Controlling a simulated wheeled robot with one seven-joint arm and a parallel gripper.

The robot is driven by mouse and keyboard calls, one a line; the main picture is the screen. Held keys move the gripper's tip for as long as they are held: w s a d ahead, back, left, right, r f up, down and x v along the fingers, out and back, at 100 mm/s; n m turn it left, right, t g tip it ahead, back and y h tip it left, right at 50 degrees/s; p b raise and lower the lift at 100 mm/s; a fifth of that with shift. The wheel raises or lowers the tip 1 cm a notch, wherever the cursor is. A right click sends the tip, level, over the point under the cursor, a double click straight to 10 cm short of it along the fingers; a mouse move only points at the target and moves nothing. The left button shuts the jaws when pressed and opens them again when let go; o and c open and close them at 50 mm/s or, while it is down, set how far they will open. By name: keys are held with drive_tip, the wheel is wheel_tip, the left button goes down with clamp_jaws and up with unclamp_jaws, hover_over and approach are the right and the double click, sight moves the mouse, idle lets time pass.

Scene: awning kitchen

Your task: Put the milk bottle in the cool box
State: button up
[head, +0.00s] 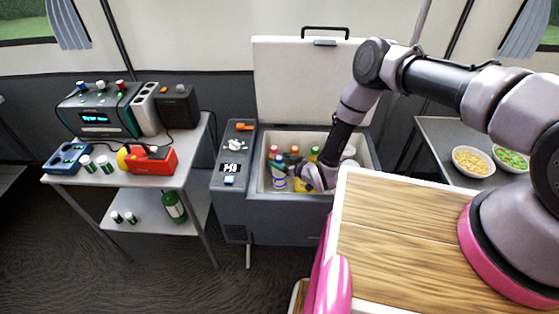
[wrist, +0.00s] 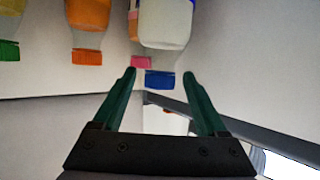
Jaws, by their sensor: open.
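The cool box (head: 236,207) stands in the middle of the head view with its white lid (head: 292,85) open. My gripper (wrist: 159,74) is open and reaches down into the box; in the head view the arm hides part of the inside. In the wrist view a white bottle with a blue cap (wrist: 166,22), which looks like the milk bottle, is just past my fingertips. Its cap shows between the two fingers, with gaps on both sides. I cannot clearly pick this bottle out in the head view.
Several other bottles are in the box, including an orange one (wrist: 88,14) in the wrist view. A wooden-topped counter (head: 400,230) is close on the right. A side table (head: 190,180) with a radio (head: 98,112) is left. Bowls (head: 473,161) sit at the far right.

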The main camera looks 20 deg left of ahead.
drive_tip(key=v, duration=0.6)
drive_tip(key=shift+s, duration=0.1)
